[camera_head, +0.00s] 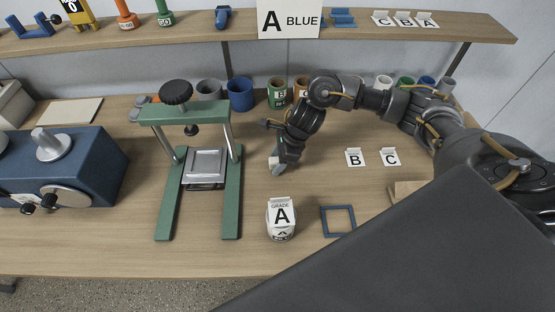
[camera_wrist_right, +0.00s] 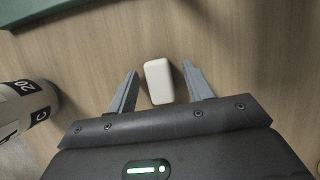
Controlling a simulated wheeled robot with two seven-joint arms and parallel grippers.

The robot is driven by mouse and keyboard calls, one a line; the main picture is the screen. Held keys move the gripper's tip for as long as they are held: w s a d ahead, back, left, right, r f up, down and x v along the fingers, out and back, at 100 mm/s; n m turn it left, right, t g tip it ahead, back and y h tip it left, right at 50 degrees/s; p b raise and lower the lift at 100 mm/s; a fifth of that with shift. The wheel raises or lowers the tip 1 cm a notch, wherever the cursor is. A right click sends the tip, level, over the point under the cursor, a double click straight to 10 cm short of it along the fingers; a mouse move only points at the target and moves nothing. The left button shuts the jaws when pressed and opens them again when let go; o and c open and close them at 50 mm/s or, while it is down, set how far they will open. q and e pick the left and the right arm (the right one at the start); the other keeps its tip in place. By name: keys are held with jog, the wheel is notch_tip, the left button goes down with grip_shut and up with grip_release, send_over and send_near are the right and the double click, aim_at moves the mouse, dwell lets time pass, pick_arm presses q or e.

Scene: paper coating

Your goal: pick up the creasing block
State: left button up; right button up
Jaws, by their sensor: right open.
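The creasing block (camera_wrist_right: 158,81) looks like a small white block with rounded edges, lying on the wooden table in the right wrist view. My right gripper (camera_wrist_right: 162,88) is open, with one grey finger on each side of the block. A gap shows between the block and each finger. In the head view my right gripper (camera_head: 279,162) points down at the table, right of the green press; the block there is mostly hidden by the fingers. My left gripper is not in view.
A green press frame (camera_head: 231,205) stands left of the gripper. A white container marked A (camera_head: 281,217) stands in front, and a blue square frame (camera_head: 338,208) lies right of it. Cups (camera_head: 240,95) line the back. Cards B (camera_head: 355,158) and C (camera_head: 390,157) stand right.

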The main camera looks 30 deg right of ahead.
jog(key=shift+f, duration=0.2)
jog(key=c, duration=1)
jog(key=shift+o, duration=0.2)
jog(key=shift+r, duration=0.15)
